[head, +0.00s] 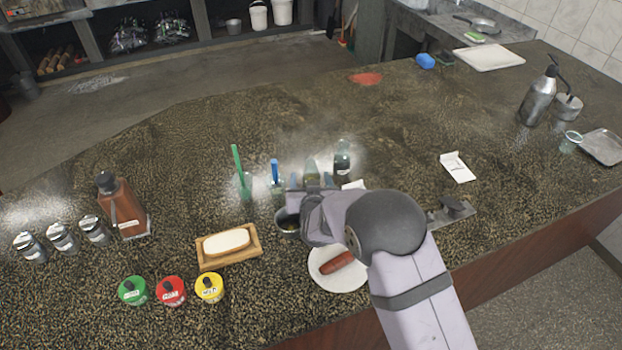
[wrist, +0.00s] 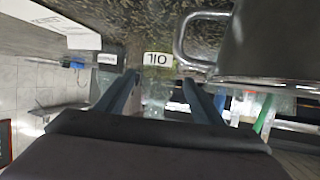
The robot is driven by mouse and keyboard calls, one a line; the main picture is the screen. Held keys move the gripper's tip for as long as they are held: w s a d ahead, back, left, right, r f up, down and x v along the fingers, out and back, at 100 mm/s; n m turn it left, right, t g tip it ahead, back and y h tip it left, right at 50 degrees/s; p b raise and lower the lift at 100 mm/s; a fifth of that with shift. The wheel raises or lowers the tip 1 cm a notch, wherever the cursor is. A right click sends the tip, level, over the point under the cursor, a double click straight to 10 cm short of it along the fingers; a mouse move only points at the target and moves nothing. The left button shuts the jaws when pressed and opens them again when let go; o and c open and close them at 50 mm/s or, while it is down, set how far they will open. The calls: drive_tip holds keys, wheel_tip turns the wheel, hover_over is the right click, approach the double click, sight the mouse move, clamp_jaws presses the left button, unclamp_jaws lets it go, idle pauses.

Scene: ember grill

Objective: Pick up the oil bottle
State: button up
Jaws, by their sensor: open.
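The oil bottle shows as a pale glass bottle (head: 311,168) in the middle of the counter, partly hidden by my gripper (head: 311,182). In the wrist view, its label (wrist: 158,59) reads OIL upside down and lies between the two fingers of my gripper (wrist: 161,80). The fingers are apart, with one on each side of the label. I cannot tell whether either finger touches the glass. A darker bottle (head: 343,158) stands close to its right in the head view.
A metal cup (head: 287,224) stands close by my gripper; its handle (wrist: 190,40) shows large in the wrist view. Containers with a green stick (head: 237,165) and a blue stick (head: 275,170) stand left. A sausage plate (head: 325,280) lies in front.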

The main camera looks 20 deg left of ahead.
sight(311, 172)
drive_tip(key=shift+w, duration=0.15)
drive_tip(key=shift+w+a+f+p, duration=0.2)
drive_tip(key=shift+w+a+p, duration=0.05)
drive_tip(key=shift+w+p, duration=0.3)
drive_tip(key=shift+p+x, duration=0.95)
drive_tip(key=shift+x, duration=0.95)
drive_tip(key=shift+f, duration=0.1)
drive_tip(key=c, duration=1.3)
